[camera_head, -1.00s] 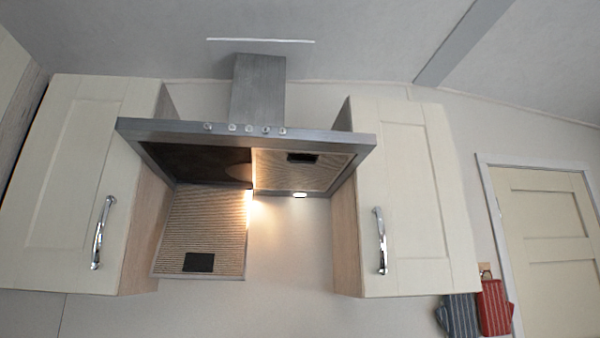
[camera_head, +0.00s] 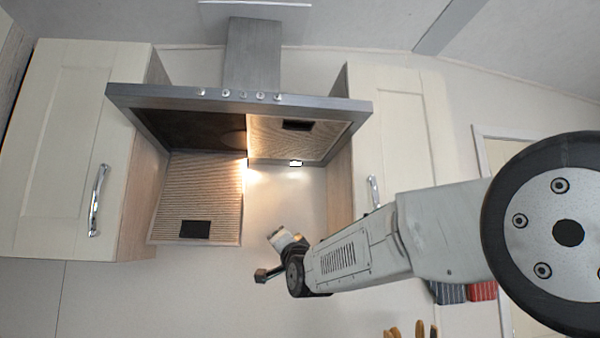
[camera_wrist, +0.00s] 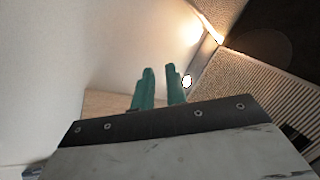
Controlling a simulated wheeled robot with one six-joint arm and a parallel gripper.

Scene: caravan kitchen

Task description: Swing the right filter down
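The right filter (camera_head: 318,140) is a ribbed mesh panel lying flat in the underside of the cooker hood (camera_head: 230,100). Its black latch (camera_head: 297,125) is near the front edge. In the wrist view the right filter (camera_wrist: 250,85) is the ribbed panel at the right, with its latch partly cut off by my wrist. My gripper (camera_wrist: 158,68) has two teal fingers with a gap between them and nothing in it. It is below the hood, apart from the right filter. In the head view the fingers are hard to make out.
The left filter (camera_head: 197,195) hangs down, leaving a dark opening beside the right filter. A lit lamp (camera_head: 296,163) is behind the right filter. Cabinets flank the hood: the left cabinet (camera_head: 70,150) and the right cabinet (camera_head: 390,110).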

